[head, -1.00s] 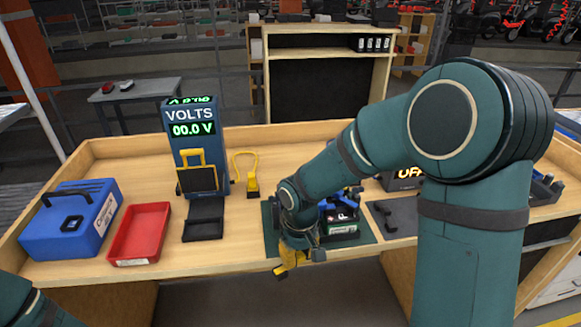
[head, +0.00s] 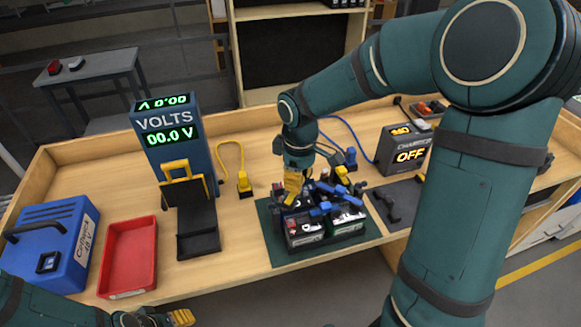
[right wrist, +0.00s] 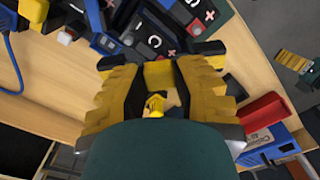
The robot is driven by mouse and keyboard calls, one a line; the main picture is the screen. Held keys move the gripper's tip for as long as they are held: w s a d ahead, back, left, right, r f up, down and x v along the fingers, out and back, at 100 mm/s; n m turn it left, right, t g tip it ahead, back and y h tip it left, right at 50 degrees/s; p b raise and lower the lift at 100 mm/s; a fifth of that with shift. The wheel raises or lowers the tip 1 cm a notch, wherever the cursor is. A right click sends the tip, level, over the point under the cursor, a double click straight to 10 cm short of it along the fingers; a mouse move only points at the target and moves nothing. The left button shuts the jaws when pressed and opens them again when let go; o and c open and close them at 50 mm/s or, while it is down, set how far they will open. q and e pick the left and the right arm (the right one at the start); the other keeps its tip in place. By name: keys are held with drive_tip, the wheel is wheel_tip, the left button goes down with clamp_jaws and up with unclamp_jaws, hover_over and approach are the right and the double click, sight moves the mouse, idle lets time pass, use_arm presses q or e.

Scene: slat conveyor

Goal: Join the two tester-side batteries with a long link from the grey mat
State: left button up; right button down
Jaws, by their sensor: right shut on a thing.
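Several dark batteries (head: 305,232) stand grouped on the green mat, with blue and yellow pieces on their tops. They also show at the top of the right wrist view (right wrist: 155,40). My right gripper (head: 293,186) is over the back left of the group, on the tester side, and is shut on a yellow piece (right wrist: 157,73), mostly hidden between its fingers. I cannot tell whether this piece touches a battery. The grey mat (head: 381,203) to the right holds dark links (head: 392,208). My left gripper (head: 182,318) is low at the left, partly cut off; its opening is unclear.
The volts tester (head: 168,130) stands left of the batteries, with a yellow cable plug (head: 244,184) beside it. A red tray (head: 128,258) and a blue case (head: 48,245) are further left.

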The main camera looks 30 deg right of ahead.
drive_tip(key=shift+s+f+b, duration=0.3)
drive_tip(key=shift+f, duration=0.05)
drive_tip(key=shift+s+f+b, duration=0.15)
drive_tip(key=shift+f+b, duration=0.15)
wheel_tip(320, 180, down, 3)
drive_tip(key=shift+f+b, duration=0.1)
drive_tip(key=shift+b, duration=1.1)
drive_tip(key=shift+f+b, duration=0.85)
drive_tip(key=shift+f, duration=0.3)
drive_tip(key=c, duration=0.7)
unclamp_jaws()
drive_tip(key=shift+c, duration=0.2)
drive_tip(key=shift+r, duration=0.1)
wheel_tip(320, 180, up, 12)
